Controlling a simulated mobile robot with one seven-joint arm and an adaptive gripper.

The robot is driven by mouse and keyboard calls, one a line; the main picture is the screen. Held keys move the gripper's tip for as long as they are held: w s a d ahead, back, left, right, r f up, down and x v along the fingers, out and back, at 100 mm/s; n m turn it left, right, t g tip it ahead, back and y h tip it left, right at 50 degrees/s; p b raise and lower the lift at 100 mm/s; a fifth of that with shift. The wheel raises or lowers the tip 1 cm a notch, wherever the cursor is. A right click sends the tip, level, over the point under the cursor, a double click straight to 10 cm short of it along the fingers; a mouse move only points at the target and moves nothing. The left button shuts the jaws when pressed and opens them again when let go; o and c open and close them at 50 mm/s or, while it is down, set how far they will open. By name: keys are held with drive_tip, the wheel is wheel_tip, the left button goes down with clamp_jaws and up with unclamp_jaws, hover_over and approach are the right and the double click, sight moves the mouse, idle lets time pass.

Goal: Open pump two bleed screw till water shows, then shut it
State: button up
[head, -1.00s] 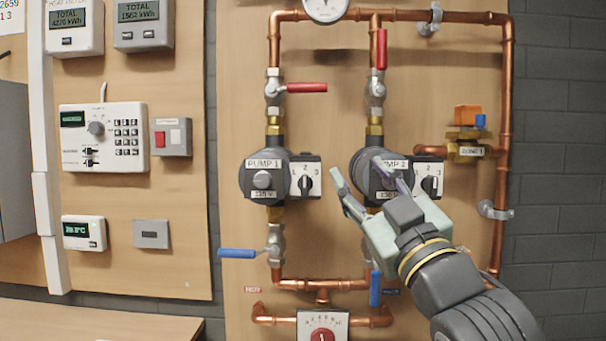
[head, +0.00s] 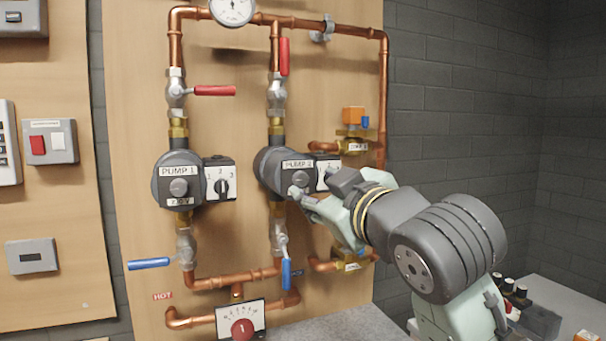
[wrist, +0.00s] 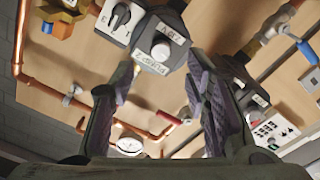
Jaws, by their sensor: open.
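Pump two (head: 272,172) is a dark round pump on the right vertical copper pipe, with a white speed-switch box (head: 326,174) at its right. Its grey bleed screw (head: 300,178) sits at the centre of the pump face. In the wrist view the bleed screw (wrist: 161,52) shows ahead, between and beyond the fingertips. My gripper (head: 303,198) is open just in front of the pump face, slightly below the screw. In the wrist view my gripper (wrist: 158,88) has clear space between its fingers and touches no screw. No water shows.
Pump one (head: 178,180) is to the left with its own switch box. A red valve lever (head: 284,57) hangs above pump two and a blue lever (head: 286,274) below. A brass zone valve (head: 354,145) is close on the right. A grey bench (head: 350,326) lies below.

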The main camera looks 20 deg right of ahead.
sight(302, 180)
drive_tip(key=shift+w+a+p, duration=0.15)
drive_tip(key=shift+w+p, duration=0.55)
drive_tip(key=shift+w, duration=2)
drive_tip(key=shift+c, duration=0.5)
clamp_jaws()
